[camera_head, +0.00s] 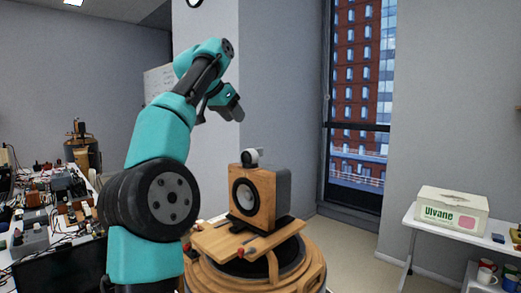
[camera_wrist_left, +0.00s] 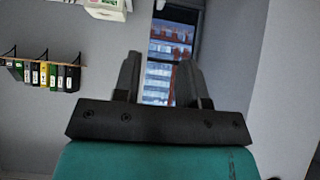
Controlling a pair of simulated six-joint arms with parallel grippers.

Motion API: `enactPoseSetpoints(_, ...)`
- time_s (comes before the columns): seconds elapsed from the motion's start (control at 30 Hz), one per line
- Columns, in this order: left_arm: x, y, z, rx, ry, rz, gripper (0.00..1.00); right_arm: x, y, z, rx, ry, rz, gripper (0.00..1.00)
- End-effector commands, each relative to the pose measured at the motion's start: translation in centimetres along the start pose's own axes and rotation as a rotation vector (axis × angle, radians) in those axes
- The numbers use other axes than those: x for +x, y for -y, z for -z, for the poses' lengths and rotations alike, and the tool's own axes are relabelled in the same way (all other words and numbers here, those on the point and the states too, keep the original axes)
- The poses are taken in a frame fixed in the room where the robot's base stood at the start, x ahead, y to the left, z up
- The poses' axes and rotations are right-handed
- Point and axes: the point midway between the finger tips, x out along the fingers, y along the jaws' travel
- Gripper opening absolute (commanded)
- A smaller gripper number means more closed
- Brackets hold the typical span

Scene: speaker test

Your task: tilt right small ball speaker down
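A small ball speaker (camera_head: 250,157), white with a dark round face, sits on top of a wooden speaker box (camera_head: 256,194) with a large dark driver and a grey side. A second small shape beside the ball is too small to make out. My left gripper (camera_head: 231,107) is in the air above and to the left of the ball, apart from it. In the left wrist view my left gripper (camera_wrist_left: 159,78) has its two fingers spread with nothing between them. Neither speaker shows in that view. My right gripper is not in view.
The speaker box stands on a wooden board (camera_head: 212,243) over a round wooden base (camera_head: 312,268). A cluttered electronics table (camera_head: 30,246) is at the left. A white box (camera_head: 451,207) sits on a shelf (camera_head: 416,218) at the right. The air around the ball is clear.

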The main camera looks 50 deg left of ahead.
Motion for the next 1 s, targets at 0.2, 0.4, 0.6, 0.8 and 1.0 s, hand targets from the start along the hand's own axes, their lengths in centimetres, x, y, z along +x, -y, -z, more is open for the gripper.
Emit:
enactPoseSetpoints(0.2,3.0,0.0,0.0,0.000,0.002,-0.001,0.38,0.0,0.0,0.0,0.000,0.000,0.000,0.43)
enactPoseSetpoints(0.4,6.4,0.0,-0.1,0.000,0.003,-0.001,0.38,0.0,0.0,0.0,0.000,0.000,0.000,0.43)
enactPoseSetpoints(0.6,9.8,0.0,0.0,0.000,0.002,-0.001,0.38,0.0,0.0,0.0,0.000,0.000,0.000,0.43)
enactPoseSetpoints(0.8,13.2,0.0,-0.1,0.000,0.002,-0.001,0.38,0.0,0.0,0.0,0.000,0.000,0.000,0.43)
enactPoseSetpoints(1.0,15.7,0.0,0.0,0.000,0.001,-0.001,0.38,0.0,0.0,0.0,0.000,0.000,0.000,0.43)
